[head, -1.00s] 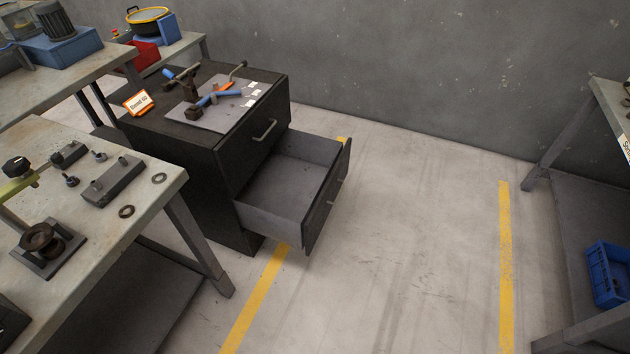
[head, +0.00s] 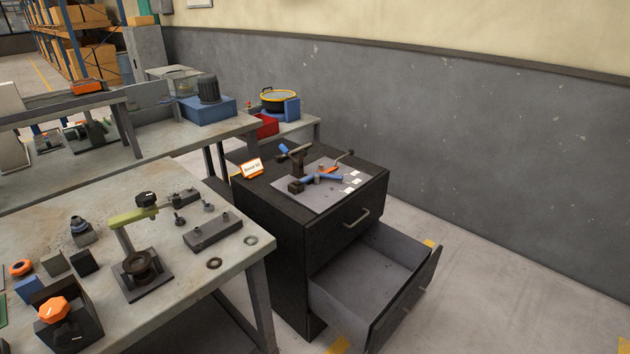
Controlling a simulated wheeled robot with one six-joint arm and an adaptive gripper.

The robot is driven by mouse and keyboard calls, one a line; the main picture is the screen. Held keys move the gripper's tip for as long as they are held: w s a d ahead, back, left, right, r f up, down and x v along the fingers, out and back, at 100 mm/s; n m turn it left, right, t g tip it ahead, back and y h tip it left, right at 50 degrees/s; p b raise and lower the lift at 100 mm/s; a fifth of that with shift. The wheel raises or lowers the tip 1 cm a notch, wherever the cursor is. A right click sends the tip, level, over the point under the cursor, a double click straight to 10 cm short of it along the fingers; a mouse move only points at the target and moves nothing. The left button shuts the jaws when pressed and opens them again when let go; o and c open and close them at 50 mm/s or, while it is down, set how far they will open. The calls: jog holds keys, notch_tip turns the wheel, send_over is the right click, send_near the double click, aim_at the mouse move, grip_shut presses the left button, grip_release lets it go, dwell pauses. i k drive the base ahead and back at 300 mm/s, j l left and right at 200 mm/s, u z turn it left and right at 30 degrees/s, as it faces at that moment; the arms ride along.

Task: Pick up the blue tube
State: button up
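A blue tube-like piece (head: 322,179) lies on a grey mat (head: 318,205) on top of the black drawer cabinet (head: 262,215). It lies beside a small dark block and an upright dark metal piece (head: 298,164). I cannot tell for sure which blue piece is the tube. My gripper is not in view.
The cabinet's lower drawer (head: 375,270) is pulled open and looks empty. An orange-framed sign (head: 252,168) stands on the cabinet. A workbench (head: 200,265) with several metal parts is at left, near the cabinet. Clear floor lies at right.

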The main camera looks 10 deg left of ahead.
aim_at(298, 183)
jog(key=i+j+u, duration=0.25)
jog(key=j, duration=0.15)
jog(key=j+u, duration=0.25)
jog(key=i+j+u, duration=0.25)
jog(key=i+j, duration=0.05)
jog(key=j, duration=0.15)
